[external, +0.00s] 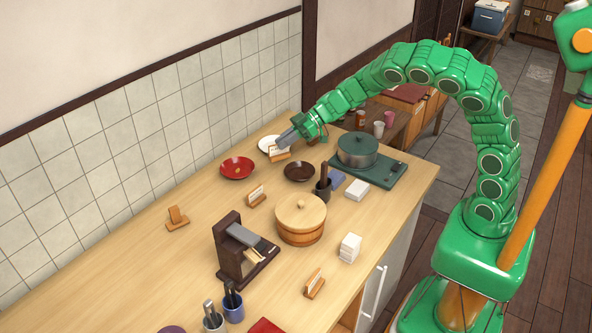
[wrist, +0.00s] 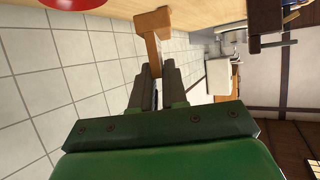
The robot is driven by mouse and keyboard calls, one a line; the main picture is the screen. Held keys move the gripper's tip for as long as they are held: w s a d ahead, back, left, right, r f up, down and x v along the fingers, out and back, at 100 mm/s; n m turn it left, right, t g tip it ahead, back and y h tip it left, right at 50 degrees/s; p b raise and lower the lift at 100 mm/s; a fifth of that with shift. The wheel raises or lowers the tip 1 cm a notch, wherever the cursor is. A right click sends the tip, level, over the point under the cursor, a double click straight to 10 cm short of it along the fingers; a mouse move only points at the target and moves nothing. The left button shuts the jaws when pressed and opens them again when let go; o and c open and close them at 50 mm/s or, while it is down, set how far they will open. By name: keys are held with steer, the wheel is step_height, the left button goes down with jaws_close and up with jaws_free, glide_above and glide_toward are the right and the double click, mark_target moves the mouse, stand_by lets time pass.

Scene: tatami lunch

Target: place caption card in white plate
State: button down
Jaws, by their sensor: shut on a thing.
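My gripper (external: 283,140) is at the far end of the counter, shut on a caption card (external: 277,150) with a wooden stand. In the wrist view the brown wooden stand (wrist: 152,22) shows at the tips of my two dark fingers (wrist: 155,75). The white plate (external: 264,143) is just behind and left of the card, partly hidden by the card and my gripper. The card appears at the plate's near edge; I cannot tell whether it touches the plate. The plate is not clearly visible in the wrist view.
A red bowl (external: 237,168) and a dark brown bowl (external: 299,172) stand nearby. Another card stand (external: 257,196) and a lidded wooden tub (external: 301,220) are nearer. The tiled wall (external: 150,130) borders the counter.

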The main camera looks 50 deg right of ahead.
steer(key=w+d+m+t+h, duration=0.2)
steer(key=d+m+t, duration=0.15)
steer(key=d, duration=1.45)
steer(key=shift+g, duration=0.25)
steer(key=shift+w+a+f, duration=0.1)
steer(key=shift+w+f, duration=1.45)
steer(key=shift+w, duration=0.75)
steer(key=shift+w+a+f, duration=0.15)
steer(key=shift+w+f, duration=1.45)
steer(key=shift+w, duration=0.75)
steer(key=shift+w+a+f, duration=0.1)
steer(key=shift+w+f, duration=1.45)
steer(key=shift+w, duration=0.75)
steer(key=shift+f, duration=1.45)
steer(key=shift+f, duration=0.15)
steer(key=c, duration=1.2)
jaws_free()
steer(key=shift+o, duration=0.2)
